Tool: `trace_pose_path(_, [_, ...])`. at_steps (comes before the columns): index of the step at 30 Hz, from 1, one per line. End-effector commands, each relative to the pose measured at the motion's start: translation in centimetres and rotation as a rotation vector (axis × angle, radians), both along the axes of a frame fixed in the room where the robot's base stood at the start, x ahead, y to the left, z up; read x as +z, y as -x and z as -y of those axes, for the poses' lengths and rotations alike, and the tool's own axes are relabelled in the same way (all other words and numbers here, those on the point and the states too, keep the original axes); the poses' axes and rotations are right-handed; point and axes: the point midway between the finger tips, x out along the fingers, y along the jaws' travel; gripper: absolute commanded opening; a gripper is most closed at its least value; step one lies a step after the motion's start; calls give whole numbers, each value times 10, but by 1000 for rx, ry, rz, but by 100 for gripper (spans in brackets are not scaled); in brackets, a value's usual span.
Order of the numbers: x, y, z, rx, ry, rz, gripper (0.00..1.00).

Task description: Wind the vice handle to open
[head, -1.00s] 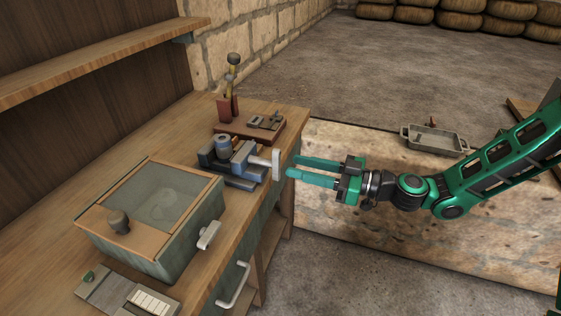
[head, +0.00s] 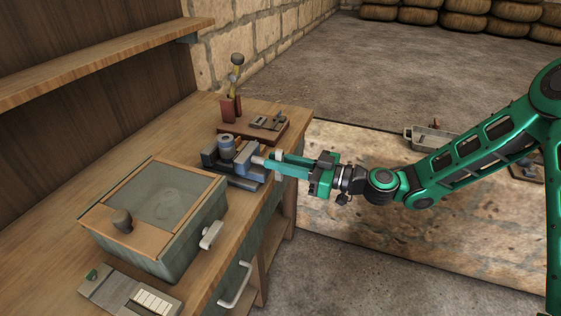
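The vice (head: 222,167) is blue-grey and stands on the bench near its right edge. A grey cylindrical piece (head: 227,146) sits at its jaws. The vice's pale handle (head: 279,155) is at the end of a screw pointing right, past the bench edge. My teal gripper (head: 276,161) comes in from the right, its fingertips at the handle, one finger on the far side and one on the near side. The fingers look apart. They hide much of the handle, so contact with it cannot be made out.

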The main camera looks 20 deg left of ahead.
Motion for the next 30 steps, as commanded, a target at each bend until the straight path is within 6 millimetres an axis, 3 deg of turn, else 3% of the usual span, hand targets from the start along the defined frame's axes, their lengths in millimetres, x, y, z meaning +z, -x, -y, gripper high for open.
trace_pose_path(17, [0, -2, 1, -5, 4, 70, 0])
trace_pose_path(18, [0, -2, 1, -5, 4, 70, 27])
trace_pose_path(19, [0, -2, 1, -5, 4, 70, 34])
trace_pose_path(30, [0, -1, 4, -4, 3, 68, 34])
